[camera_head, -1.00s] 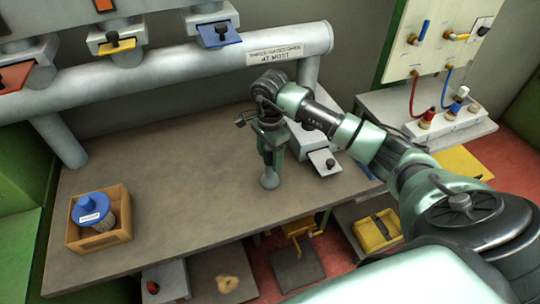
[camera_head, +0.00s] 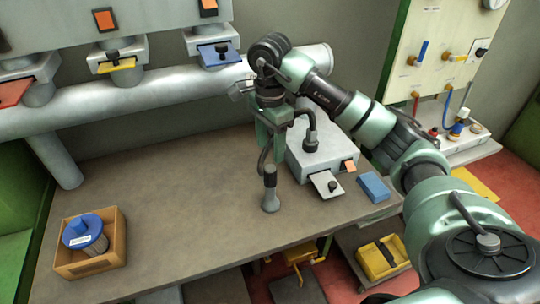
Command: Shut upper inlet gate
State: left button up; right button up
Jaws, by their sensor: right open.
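Three slide plates with dark knobs stick out of grey housings above the large pipe: a red one (camera_head: 14,92), a yellow one (camera_head: 117,64) and a blue one (camera_head: 220,56). A pale plate with a dark knob (camera_head: 326,184) sticks out of the grey box on the bench. I cannot tell from labels which is the upper inlet gate. My left gripper is not in view.
A cardboard box (camera_head: 92,262) with a blue-topped filter is at the left. A blue block (camera_head: 373,187) lies right of the grey box (camera_head: 340,150). The bench middle is clear.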

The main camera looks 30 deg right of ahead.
aim_at(327, 187)
jog(key=z, duration=1.5)
jog(key=u, duration=0.4)
